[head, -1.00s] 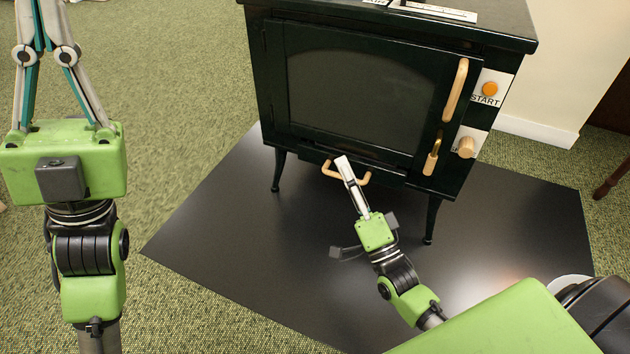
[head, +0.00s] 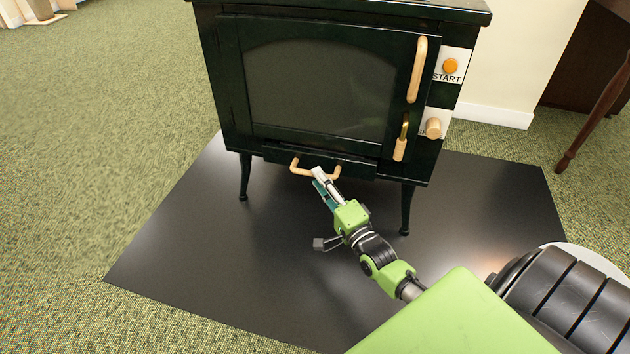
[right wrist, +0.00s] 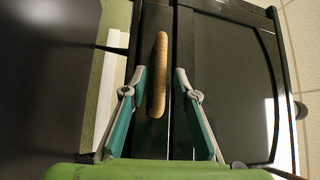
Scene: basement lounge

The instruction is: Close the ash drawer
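The ash drawer (head: 350,167) is the low dark front under the stove door, with a pale wooden bar handle (head: 300,168). I cannot tell clearly how far it stands out from the stove. Contact cannot be made out. My left gripper is out of view.
The dark green stove (head: 320,85) stands on legs on a black floor plate (head: 200,250). Its door handle (head: 417,70), latch, knob (head: 433,128) and orange START button (head: 450,66) are on the right. Green carpet (head: 100,130) is clear at left; a wooden table leg (head: 590,120) stands at right.

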